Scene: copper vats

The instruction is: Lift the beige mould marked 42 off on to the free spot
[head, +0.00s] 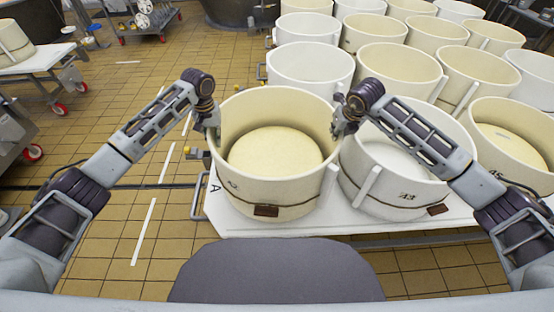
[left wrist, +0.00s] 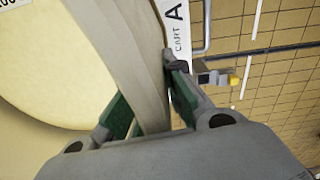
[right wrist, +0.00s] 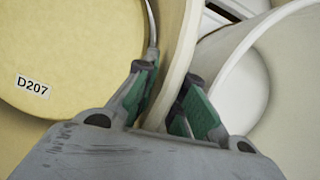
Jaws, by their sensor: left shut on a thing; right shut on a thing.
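The beige mould (head: 270,192) at the front left corner of the white cart top is an open round tub with a pale yellow cheese (head: 275,155) inside. Its mark is only partly readable in the head view. It looks upright on the cart; a small gap beneath cannot be ruled out. My left gripper (head: 211,124) is shut on its left wall, with the wall (left wrist: 146,75) between the fingers in the left wrist view. My right gripper (head: 338,128) is shut on its right wall (right wrist: 176,65). The cheese carries a D207 label (right wrist: 33,87) in the right wrist view.
A white mould marked 43 (head: 400,193) stands close at the right. Several white and beige moulds fill the cart (head: 330,226) behind. At far left, another white cart (head: 38,59) holds one beige mould (head: 14,42) and has bare surface. Tiled floor lies between.

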